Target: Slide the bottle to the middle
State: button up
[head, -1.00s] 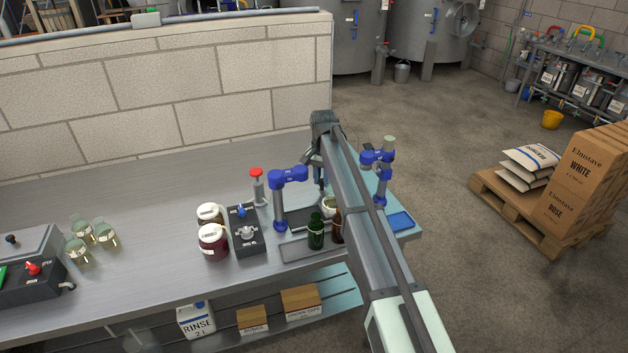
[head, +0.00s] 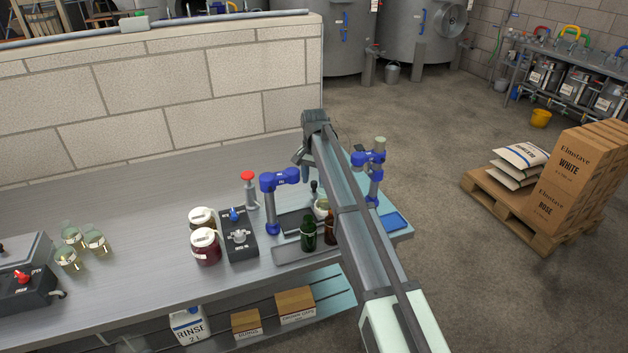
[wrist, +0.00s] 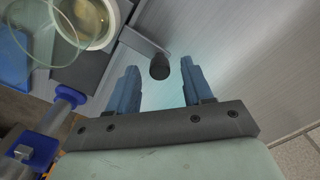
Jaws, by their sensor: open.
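Two bottles stand upright side by side near the bench's right end. One is a dark green bottle (head: 308,233), the other a brown bottle (head: 330,228) partly behind my arm. I cannot tell which one the task means. My gripper (wrist: 160,66) is open in the wrist view, fingers apart. A dark round-ended knob (wrist: 160,67) shows between and beyond the fingertips; I cannot tell how far below them it is. Neither bottle is clearly recognisable in the wrist view.
Blue-clamped posts stand left (head: 270,200) and right (head: 374,172) of my arm. A pale cup (head: 321,207) stands behind the bottles; a blue tray (head: 393,221) lies at the right. A black control box (head: 238,240) and jars (head: 205,247) stand left. The back-left bench is clear.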

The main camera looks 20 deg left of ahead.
notch_tip(320, 180, up, 13)
dwell(0.4)
dwell(0.4)
